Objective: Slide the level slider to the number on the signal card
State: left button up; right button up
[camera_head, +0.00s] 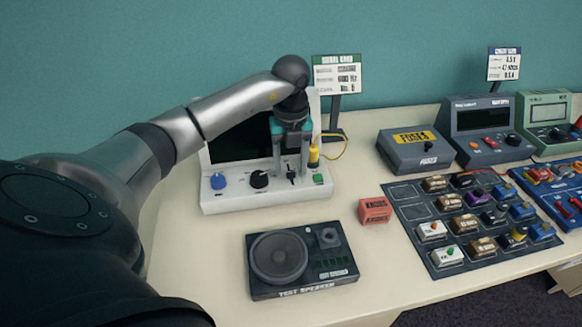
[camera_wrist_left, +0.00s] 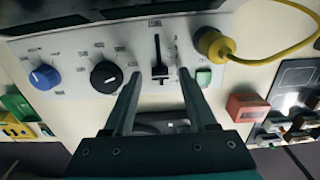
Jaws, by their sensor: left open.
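The white console (camera_head: 225,200) with a dark screen stands at the back of the table. Its level slider (camera_wrist_left: 158,52) is a black knob in a vertical slot, between a black dial (camera_wrist_left: 105,75) and a green button (camera_wrist_left: 204,77). My left gripper (camera_head: 291,176) points down over the panel, open. In the left wrist view the fingertips (camera_wrist_left: 159,74) lie on either side of the slider knob; whether they touch it I cannot tell. The signal card (camera_head: 337,76) stands on a post behind the console; its small print is too blurred to read. My right gripper is not in view.
A yellow plug (camera_head: 314,155) with a cable sits at the console's right. A test speaker (camera_head: 300,262) lies in front, a red block (camera_head: 374,210) beside it. A tray (camera_head: 414,221) of several small parts and a fuse box (camera_head: 416,150) are at right.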

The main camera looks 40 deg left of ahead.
pick_arm(q)
jog(key=shift+f, duration=0.3)
grip_shut()
dwell(0.3)
dwell(1.0)
